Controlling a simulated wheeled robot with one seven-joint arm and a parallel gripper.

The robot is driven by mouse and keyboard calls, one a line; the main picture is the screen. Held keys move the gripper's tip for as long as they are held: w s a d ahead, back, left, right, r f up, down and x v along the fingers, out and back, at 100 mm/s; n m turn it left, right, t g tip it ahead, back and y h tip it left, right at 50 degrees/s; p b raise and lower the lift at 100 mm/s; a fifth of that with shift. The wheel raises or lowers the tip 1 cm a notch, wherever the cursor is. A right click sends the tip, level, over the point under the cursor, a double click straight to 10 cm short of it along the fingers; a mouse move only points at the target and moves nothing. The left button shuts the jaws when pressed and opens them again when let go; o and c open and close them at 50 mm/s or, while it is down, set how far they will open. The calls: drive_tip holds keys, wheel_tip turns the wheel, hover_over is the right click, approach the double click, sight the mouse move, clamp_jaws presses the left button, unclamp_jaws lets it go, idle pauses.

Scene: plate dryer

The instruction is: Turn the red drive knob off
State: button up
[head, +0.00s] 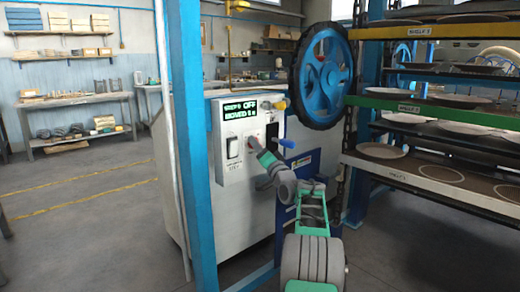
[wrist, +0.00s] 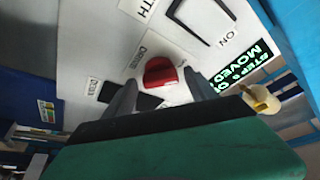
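The red drive knob (wrist: 160,72) sits on the pale control panel (head: 232,160), next to small printed labels. In the wrist view my gripper (wrist: 160,88) has its two grey fingers apart, one on each side of the knob. A small gap shows on the left side; the right finger is very near the knob, and I cannot tell if it touches. In the head view my gripper (head: 257,149) reaches the panel and mostly hides the knob.
A blue post (head: 187,130) stands left of the panel. A large blue wheel (head: 322,75) and plate shelves (head: 420,170) are on the right. Open floor lies left.

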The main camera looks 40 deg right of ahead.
drive_tip(key=shift+o, duration=0.2)
drive_tip(key=v, duration=0.7)
drive_tip(key=shift+s, duration=0.4)
drive_tip(key=shift+a, duration=0.15)
